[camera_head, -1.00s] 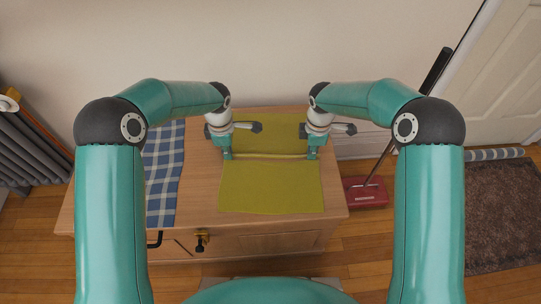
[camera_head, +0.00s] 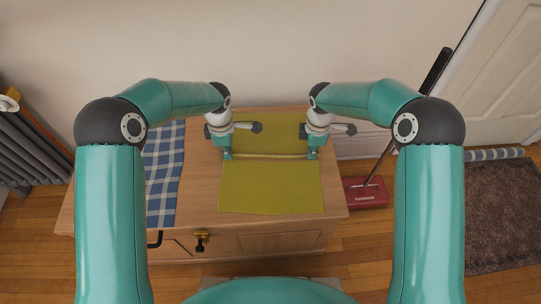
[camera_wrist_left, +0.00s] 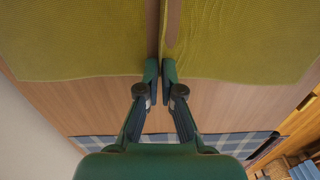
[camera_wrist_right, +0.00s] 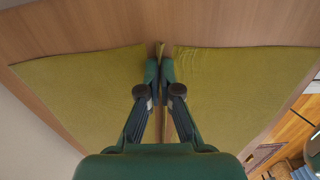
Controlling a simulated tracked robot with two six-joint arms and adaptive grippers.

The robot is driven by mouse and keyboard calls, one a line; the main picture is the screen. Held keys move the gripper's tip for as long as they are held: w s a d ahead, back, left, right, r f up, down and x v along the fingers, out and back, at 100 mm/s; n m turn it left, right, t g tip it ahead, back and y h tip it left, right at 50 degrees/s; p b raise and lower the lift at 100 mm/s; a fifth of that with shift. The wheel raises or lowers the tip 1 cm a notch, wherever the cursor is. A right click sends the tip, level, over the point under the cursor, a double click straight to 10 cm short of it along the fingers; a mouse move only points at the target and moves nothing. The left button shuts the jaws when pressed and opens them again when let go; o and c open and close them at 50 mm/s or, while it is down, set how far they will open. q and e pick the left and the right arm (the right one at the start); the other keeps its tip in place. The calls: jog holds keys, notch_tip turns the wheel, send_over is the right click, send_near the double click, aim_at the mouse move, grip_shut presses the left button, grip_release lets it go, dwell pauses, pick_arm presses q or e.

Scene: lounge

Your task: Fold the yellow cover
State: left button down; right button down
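The yellow cover (camera_head: 270,187) lies on the wooden cabinet top, with one part behind and one part in front of my grippers. A thin raised strip of it runs between the grippers. My left gripper (camera_head: 227,157) is at the strip's left end, and my right gripper (camera_head: 312,156) is at its right end. In the left wrist view the fingertips (camera_wrist_left: 160,72) are close together on the cover's edge. In the right wrist view the fingertips (camera_wrist_right: 159,72) are close together, with a bit of yellow cloth (camera_wrist_right: 161,45) poking out between them.
A blue-and-white checked cloth (camera_head: 165,180) lies on the cabinet top (camera_head: 200,175) left of the cover, with bare wood between. A red floor-sweeper head (camera_head: 366,192) stands on the floor to the right. A wall rises behind the cabinet.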

jog(key=shift+s+f, duration=0.15)
jog(key=shift+s, duration=0.05)
